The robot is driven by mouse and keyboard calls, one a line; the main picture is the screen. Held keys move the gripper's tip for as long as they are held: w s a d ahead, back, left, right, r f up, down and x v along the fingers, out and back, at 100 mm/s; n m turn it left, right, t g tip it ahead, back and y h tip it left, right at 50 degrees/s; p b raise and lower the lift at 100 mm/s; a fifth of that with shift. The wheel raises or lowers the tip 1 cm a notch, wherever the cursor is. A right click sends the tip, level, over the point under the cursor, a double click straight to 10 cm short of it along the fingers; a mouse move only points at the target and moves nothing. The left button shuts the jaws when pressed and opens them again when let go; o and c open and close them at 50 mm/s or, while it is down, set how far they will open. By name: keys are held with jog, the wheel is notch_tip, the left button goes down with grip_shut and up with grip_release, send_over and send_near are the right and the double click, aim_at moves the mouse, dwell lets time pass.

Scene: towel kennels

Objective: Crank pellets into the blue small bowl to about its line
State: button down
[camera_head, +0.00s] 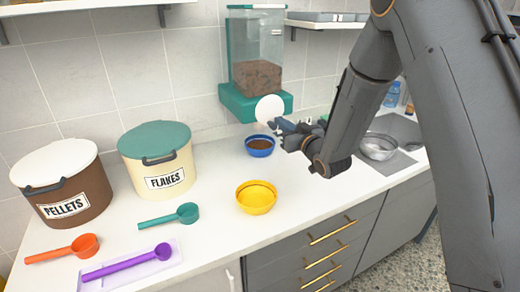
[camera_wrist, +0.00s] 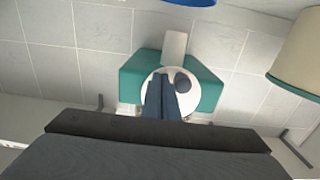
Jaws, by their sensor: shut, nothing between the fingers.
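The pellet dispenser hangs on the wall, with a clear hopper (camera_head: 257,50) part full of brown pellets above a teal base (camera_head: 236,104). Its round white crank disc (camera_head: 269,109) faces out; the wrist view shows the disc (camera_wrist: 150,103) with a dark knob (camera_wrist: 183,83). The small blue bowl (camera_head: 260,153) stands on the counter below, with brown pellets inside; its line cannot be made out. Its rim edges into the wrist view (camera_wrist: 196,2). My gripper (camera_head: 276,124) is shut and empty in front of the disc. Its fingertips (camera_wrist: 163,78) appear beside the knob; contact cannot be told.
A yellow bowl (camera_head: 256,199) stands nearer the front. PELLETS (camera_head: 77,190) and FLAKES (camera_head: 172,165) bins are at left, with orange (camera_head: 84,246), teal (camera_head: 187,213) and purple (camera_head: 162,251) scoops before them. A steel bowl (camera_head: 378,147) is at right behind my arm.

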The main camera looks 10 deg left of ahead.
aim_at(274, 128)
jog(key=shift+w+a+r, duration=0.15)
jog(key=shift+r, duration=0.15)
jog(key=shift+s+a+f, duration=0.25)
jog(key=shift+a, duration=0.2)
jog(key=shift+s+a+f, duration=0.1)
jog(key=shift+a, duration=0.05)
jog(key=shift+s+a+f+b, duration=0.2)
jog(key=shift+s+a+b, duration=0.15)
jog(key=shift+a+b, duration=0.1)
jog(key=shift+a, duration=0.1)
jog(key=shift+s+a+f, duration=0.1)
jog(key=shift+s, duration=0.15)
